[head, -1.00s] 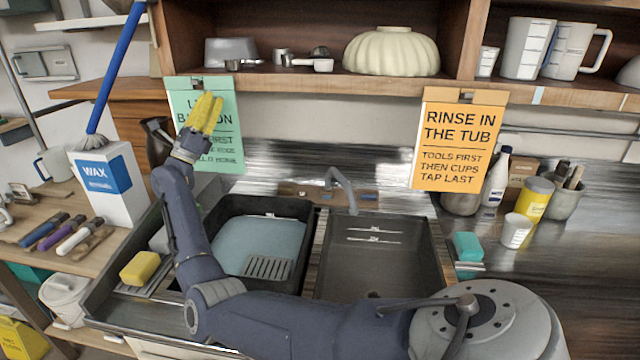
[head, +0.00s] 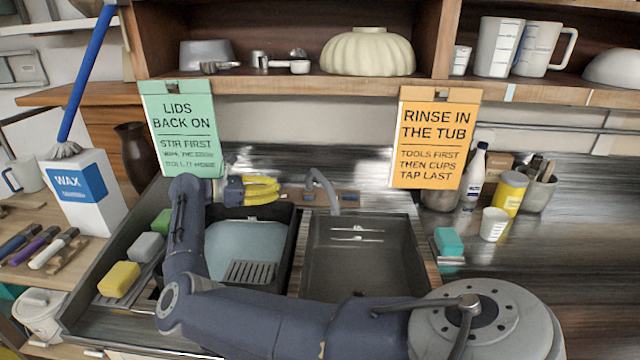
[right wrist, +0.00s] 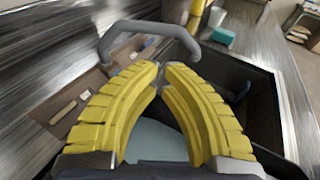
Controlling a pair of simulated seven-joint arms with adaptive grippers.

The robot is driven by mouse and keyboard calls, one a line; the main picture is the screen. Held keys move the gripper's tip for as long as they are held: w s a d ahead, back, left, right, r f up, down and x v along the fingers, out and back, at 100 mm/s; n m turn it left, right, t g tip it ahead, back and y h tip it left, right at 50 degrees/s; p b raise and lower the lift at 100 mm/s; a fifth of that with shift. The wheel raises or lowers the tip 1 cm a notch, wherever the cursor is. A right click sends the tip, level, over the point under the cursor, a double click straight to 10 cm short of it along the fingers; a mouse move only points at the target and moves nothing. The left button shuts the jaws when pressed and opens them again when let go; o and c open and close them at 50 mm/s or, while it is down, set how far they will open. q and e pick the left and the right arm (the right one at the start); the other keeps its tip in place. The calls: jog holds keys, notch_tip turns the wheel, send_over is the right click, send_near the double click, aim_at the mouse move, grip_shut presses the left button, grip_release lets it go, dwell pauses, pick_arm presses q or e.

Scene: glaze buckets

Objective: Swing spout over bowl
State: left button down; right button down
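A grey curved spout (head: 322,186) rises from the wooden strip behind the sink, its free end near the rear edge of the dark right basin (head: 354,262). It also shows in the right wrist view (right wrist: 140,32), arching just beyond my fingertips. The left basin (head: 246,248) has a pale blue bottom and a slotted grate. My right gripper (head: 278,190) is above the back of the left basin, yellow fingers pointing right toward the spout. Its fingers show a narrow gap, empty, apart from the spout, in the right wrist view (right wrist: 164,66). My left gripper is not in view.
Orange (head: 434,138) and green (head: 182,130) signs hang from the shelf above the sink. A yellow sponge (head: 119,280) and other blocks lie left of the basins. A teal sponge (head: 449,241), white cup (head: 494,224) and bottles stand to the right.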

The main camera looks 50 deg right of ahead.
jog(key=x, duration=1.3)
jog(key=shift+d, duration=0.2)
jog(key=shift+f, duration=0.1)
jog(key=shift+s+d, duration=0.1)
jog(key=shift+s+d, duration=0.45)
jog(key=shift+d, duration=0.15)
